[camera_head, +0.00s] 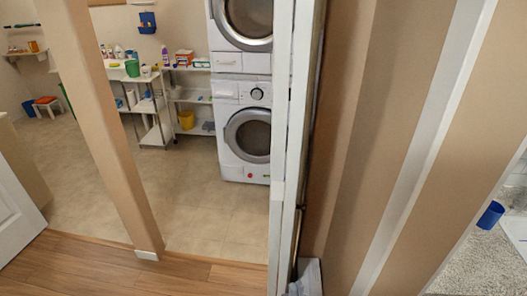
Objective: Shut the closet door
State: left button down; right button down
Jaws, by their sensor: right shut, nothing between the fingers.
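A white upright panel (281,140), seen almost edge-on, runs from top to bottom just right of the washing machines. It looks like the closet door or its frame; I cannot tell which. A narrow dark gap lies along its right side. My right gripper (304,277) shows at the bottom, close to the right of this panel. It is shut and empty, and partly cut off by the picture's lower edge. I cannot tell if it touches the panel. My left gripper is not in view.
A beige post (100,130) stands at the left, with another white door (18,195) beyond it. Two stacked washing machines (243,130) and shelves (190,98) stand in the room behind. A beige striped wall (400,130) fills the right. Wooden floor (120,277) lies in front.

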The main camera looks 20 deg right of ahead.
aim_at(308, 16)
jog(key=k+l+z, duration=0.1)
jog(key=l, duration=0.25)
jog(key=k+l+z, duration=0.25)
jog(key=k+l, duration=0.15)
jog(key=l, duration=0.3)
jog(key=i+z, duration=0.2)
jog(key=z, duration=0.2)
